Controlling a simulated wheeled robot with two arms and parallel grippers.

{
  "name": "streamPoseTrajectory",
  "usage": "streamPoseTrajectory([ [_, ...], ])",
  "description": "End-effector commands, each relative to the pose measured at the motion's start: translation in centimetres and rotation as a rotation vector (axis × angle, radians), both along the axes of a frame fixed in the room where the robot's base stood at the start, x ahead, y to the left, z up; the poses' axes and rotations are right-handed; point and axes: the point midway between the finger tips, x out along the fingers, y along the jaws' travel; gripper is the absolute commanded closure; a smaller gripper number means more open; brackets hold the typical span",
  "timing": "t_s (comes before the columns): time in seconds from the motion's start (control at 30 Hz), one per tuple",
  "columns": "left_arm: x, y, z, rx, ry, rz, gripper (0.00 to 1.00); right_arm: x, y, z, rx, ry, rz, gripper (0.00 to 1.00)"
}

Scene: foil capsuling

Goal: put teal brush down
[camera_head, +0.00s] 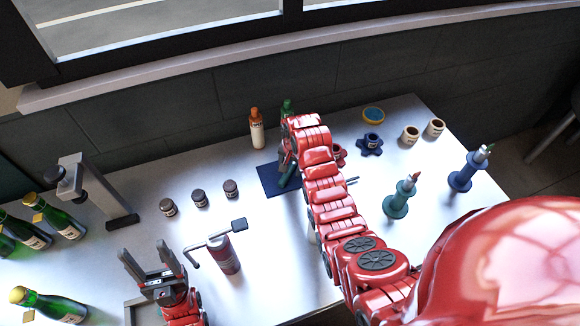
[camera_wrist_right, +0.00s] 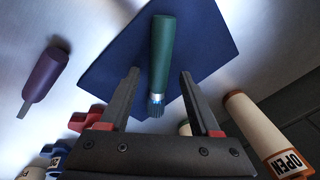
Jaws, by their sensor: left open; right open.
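The teal brush (camera_wrist_right: 161,55), with a dark green-teal handle and a bristle end, lies over the dark blue mat (camera_wrist_right: 113,62) in the right wrist view. My right gripper (camera_wrist_right: 159,78) is open, with one finger on each side of the brush and a gap on both sides. In the head view the blue mat (camera_head: 269,182) is partly covered by my right arm, which hides most of the brush and gripper. My left gripper (camera_head: 146,256) is open and empty at the front left of the table.
A white bottle with an orange cap (camera_head: 257,130) stands behind the mat. Several dark jars (camera_head: 199,198) stand left of it. A teal holder (camera_head: 397,203), a blue holder (camera_head: 462,178) and pots are on the right. A purple brush (camera_wrist_right: 45,73) shows in the wrist view.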

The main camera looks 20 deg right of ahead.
Motion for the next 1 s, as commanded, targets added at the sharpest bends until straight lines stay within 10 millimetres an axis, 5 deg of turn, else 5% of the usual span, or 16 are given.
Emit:
streamPoseTrajectory([
  [0.4,0.0,0.0,2.4,0.0,0.0,0.0,0.37,-1.0,-0.2,7.5,0.001,-0.006,0.0,0.36],
  [0.53,0.0,0.0,5.4,0.0,0.0,0.0,0.37,-1.7,-0.3,10.7,0.001,-0.001,0.0,0.36],
  [0.7,0.0,0.0,7.1,0.0,0.0,0.0,0.37,-2.0,-0.4,11.9,0.001,0.002,0.0,0.36],
  [1.0,0.0,0.0,7.1,0.0,0.0,0.0,0.37,-2.1,-0.4,11.9,0.0,0.0,0.0,0.36],
])
